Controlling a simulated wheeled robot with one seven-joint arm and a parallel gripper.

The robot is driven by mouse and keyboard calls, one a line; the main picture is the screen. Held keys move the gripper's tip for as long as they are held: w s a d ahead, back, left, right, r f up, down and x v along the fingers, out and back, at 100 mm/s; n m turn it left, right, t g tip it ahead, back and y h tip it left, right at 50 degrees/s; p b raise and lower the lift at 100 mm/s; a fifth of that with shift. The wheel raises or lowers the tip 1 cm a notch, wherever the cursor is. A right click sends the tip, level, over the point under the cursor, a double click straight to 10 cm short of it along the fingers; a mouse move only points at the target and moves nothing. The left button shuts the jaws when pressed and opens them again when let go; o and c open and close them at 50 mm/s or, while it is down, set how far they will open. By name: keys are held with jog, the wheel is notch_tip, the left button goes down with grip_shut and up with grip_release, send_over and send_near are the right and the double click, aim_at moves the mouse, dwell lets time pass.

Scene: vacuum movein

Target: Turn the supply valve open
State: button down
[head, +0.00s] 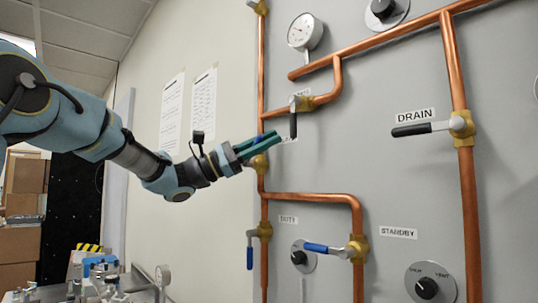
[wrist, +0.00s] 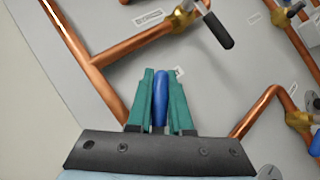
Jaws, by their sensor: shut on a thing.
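My gripper (head: 272,143) reaches the grey panel from the left and is shut on a blue valve handle (head: 263,137). In the wrist view the blue handle (wrist: 160,98) lies lengthwise between the two green fingers (wrist: 161,78). A brass valve body (head: 260,163) sits on the left vertical copper pipe just below the fingers. A label (head: 289,140) beside it is mostly hidden by the fingers, so I cannot read it. The handle's exact angle to the pipe is hard to tell.
A black-handled valve (head: 293,125) hangs close to the upper right of my gripper. The DRAIN valve's black handle (head: 412,130) is farther right. Blue handles (head: 249,252) and (head: 322,248) are lower down. A gauge (head: 305,31) is above. Copper pipes (head: 310,197) run across the panel.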

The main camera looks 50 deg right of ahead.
jog(key=shift+w+r+n+t+h+b, duration=0.2)
jog(key=shift+w+n+t+h+b, duration=0.2)
jog(key=shift+n+h, duration=0.45)
jog(key=shift+w+r+n+t+h+b, duration=0.3)
jog(key=shift+n+h, duration=0.3)
jog(key=shift+n, duration=0.4)
jog(key=shift+w+r+n+t+h+b, duration=0.1)
jog(key=shift+w+n+t+h+b, duration=0.3)
jog(key=shift+n+h, duration=0.45)
jog(key=c, duration=0.8)
grip_release()
jog(key=shift+c, duration=0.2)
jog(key=b+v, duration=0.4)
jog(key=v, duration=0.6)
jog(key=shift+a, duration=0.2)
jog(key=shift+w+f, duration=0.15)
